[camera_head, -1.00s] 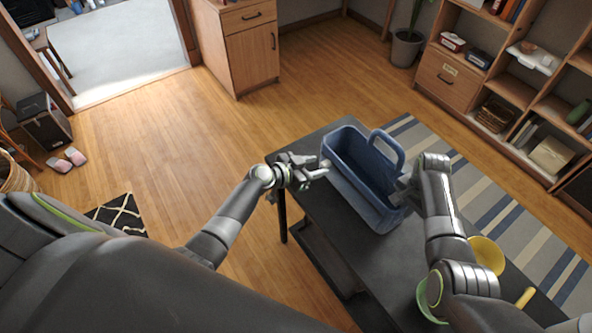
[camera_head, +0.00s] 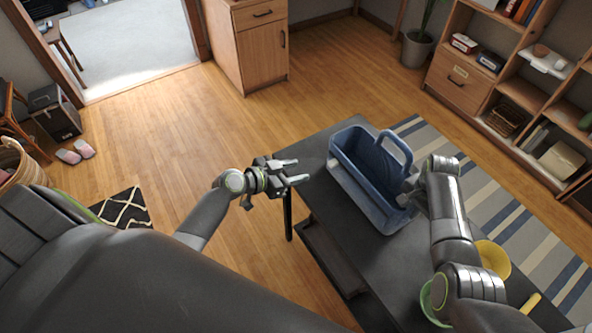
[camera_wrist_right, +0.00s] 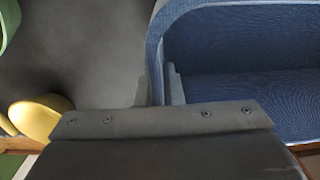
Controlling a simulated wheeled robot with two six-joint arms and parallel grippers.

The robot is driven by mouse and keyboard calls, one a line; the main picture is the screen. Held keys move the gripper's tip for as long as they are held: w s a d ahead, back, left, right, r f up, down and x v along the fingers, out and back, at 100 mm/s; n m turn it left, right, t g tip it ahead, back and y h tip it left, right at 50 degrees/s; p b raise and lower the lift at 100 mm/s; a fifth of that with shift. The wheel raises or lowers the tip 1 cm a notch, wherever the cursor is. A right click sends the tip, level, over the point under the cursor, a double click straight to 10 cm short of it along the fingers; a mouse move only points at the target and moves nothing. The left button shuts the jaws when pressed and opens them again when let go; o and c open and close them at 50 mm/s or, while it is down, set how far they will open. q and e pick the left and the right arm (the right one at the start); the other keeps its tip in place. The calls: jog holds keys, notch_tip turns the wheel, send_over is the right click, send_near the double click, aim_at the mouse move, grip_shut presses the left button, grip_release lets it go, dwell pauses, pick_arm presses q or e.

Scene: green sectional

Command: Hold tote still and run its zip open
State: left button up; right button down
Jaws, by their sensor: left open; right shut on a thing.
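The blue tote (camera_head: 362,196) stands on the dark table with its top open. Its inside shows, and a looped handle rises over its far side. In the right wrist view, the tote's near end wall (camera_wrist_right: 156,50) is pinched between the fingers of my right gripper (camera_wrist_right: 157,88). In the head view, the right arm hides most of this gripper at the tote's right end. My left gripper (camera_head: 297,172) is open and empty, left of the tote and apart from it, near the table's left edge. I cannot make out the zip pull clearly.
The dark table (camera_head: 385,275) also holds a yellow bowl (camera_head: 493,258) and a green bowl (camera_head: 428,300), close to my right arm. A wooden cabinet (camera_head: 262,55) and a shelf unit (camera_head: 462,82) stand farther back.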

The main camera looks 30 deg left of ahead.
jog(key=c, duration=1.5)
grip_release()
jog(key=shift+r, duration=0.1)
